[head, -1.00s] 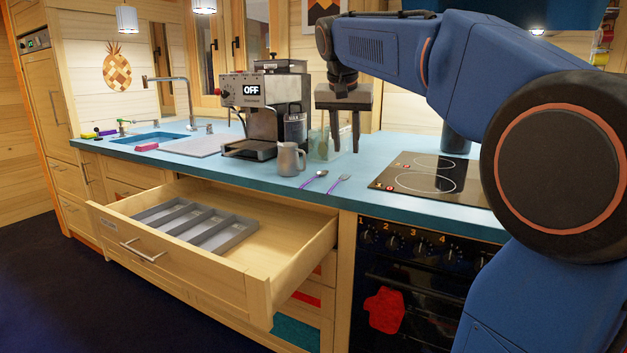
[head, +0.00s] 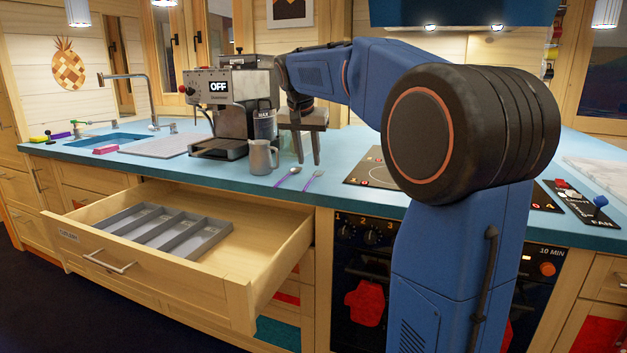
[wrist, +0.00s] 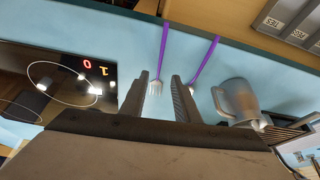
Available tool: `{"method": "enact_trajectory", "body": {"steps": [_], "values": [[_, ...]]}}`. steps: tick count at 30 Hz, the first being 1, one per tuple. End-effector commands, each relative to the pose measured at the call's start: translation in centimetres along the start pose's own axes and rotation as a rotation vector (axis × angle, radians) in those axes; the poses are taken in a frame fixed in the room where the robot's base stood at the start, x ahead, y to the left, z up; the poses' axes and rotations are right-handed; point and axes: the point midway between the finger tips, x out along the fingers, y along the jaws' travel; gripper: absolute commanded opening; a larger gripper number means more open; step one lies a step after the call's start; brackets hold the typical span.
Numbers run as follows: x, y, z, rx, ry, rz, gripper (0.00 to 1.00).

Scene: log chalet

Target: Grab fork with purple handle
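The fork (head: 313,180) lies on the blue counter near its front edge. In the wrist view the fork (wrist: 162,50) shows its purple handle toward the counter's edge and its pale tines between my fingers in the picture. A spoon-like utensil (head: 288,177), also purple-handled, lies just left of it; in the wrist view its handle (wrist: 207,60) shows, with its head partly hidden by a finger. My gripper (head: 309,162) is open and empty, pointing down above the counter just behind the fork; its fingers also show in the wrist view (wrist: 160,76).
A metal mug (head: 262,158) stands left of the utensils, before the coffee machine (head: 232,105). The cooktop (head: 370,170) is to the right. An open drawer (head: 265,235) with a grey cutlery tray (head: 205,247) juts out below the counter.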

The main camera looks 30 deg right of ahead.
Motion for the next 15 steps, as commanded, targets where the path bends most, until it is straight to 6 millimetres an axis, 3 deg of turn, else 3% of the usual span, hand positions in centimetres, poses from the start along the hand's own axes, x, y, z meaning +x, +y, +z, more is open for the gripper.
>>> {"method": "enact_trajectory", "body": {"steps": [15], "values": [[4.0, 0.1, -0.5, 0.0, -0.001, 0.001, 0.28]]}}
